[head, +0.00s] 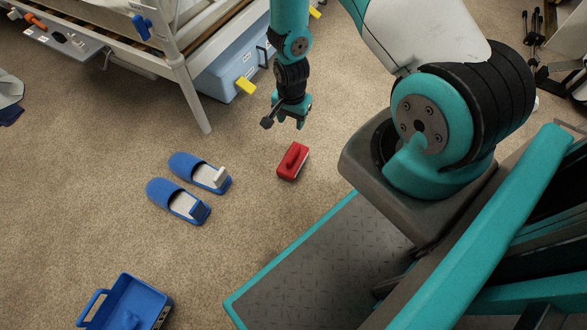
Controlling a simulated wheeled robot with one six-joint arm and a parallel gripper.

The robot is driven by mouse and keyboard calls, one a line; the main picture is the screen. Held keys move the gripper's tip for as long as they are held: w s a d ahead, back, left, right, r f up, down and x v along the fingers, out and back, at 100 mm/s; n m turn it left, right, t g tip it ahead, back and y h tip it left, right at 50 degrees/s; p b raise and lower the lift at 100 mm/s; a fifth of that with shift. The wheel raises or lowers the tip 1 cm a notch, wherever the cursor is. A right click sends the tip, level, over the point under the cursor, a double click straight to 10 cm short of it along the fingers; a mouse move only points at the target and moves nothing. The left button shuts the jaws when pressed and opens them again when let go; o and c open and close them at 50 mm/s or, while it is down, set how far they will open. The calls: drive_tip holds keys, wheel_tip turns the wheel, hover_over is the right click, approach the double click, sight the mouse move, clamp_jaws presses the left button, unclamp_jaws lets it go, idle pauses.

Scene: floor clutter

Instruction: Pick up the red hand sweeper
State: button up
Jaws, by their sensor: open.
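The red hand sweeper (293,162) lies on the carpet near the middle of the head view. It has a raised red handle on top and a pale strip along its lower edge. My gripper (288,122) hangs above the floor, just up from the sweeper in the picture. Its jaws are open, with nothing seen between them, and it is apart from the sweeper. The sweeper is fully visible.
Blue slippers (180,203) lie left of the sweeper, with small things in them. A blue caddy (128,305) stands at the lower left. A bed frame (185,85) and a blue box (228,75) are at the top. Carpet around the sweeper is clear.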

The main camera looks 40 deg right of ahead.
drive_tip(key=b, duration=0.7)
approach(293, 153)
wheel_tip(293, 153, down, 5)
drive_tip(key=shift+w+f, duration=0.1)
drive_tip(key=shift+w, duration=0.05)
wheel_tip(293, 153, down, 5)
drive_tip(key=b, duration=0.4)
drive_tip(key=shift+f, duration=0.15)
clamp_jaws()
